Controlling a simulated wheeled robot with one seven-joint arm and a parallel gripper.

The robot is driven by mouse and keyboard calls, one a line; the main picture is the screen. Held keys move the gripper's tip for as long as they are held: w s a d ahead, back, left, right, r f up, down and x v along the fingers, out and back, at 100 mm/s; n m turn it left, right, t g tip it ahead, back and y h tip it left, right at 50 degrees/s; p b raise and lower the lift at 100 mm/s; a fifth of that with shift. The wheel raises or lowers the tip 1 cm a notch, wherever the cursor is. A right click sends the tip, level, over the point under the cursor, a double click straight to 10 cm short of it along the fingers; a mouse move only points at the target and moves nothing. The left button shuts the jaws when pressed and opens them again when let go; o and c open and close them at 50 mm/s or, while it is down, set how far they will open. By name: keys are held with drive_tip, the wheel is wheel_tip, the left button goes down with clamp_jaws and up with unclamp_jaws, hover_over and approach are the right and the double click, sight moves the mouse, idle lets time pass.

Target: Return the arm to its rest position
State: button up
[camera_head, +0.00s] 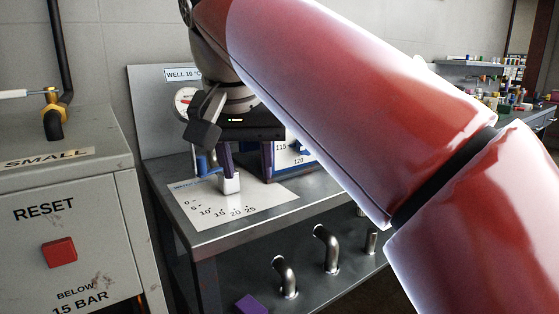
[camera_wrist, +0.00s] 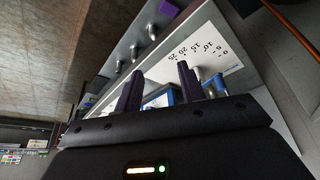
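My gripper (camera_head: 248,174) hangs over the steel bench, its dark body low and its purple fingers pointing down. In the wrist view, the two fingers (camera_wrist: 159,72) stand well apart with nothing held between them. My red arm crosses the head view from the lower right to the upper left and hides part of the bench.
The scale sheet (camera_head: 245,212) lies on the bench (camera_head: 300,219). A round gauge (camera_head: 184,100) and blue fittings (camera_head: 203,165) stand close to my gripper. Bent pipes (camera_head: 327,250) protrude below. A grey cabinet with a red button (camera_head: 59,252) stands left. A cluttered bench lies far right.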

drive_tip(key=s+d+f, duration=0.4)
drive_tip(key=d+f, duration=0.2)
drive_tip(key=f, duration=0.3)
drive_tip(key=s+d+f, duration=0.3)
drive_tip(key=d+f, duration=0.4)
drive_tip(key=f, duration=0.3)
drive_tip(key=s+d+f+t, duration=0.1)
drive_tip(key=s+d+f, duration=0.3)
drive_tip(key=d+f, duration=0.3)
wheel_tip(320, 180, down, 2)
drive_tip(key=shift+s+f, duration=0.15)
drive_tip(key=shift+s, duration=0.15)
idle(5.0)
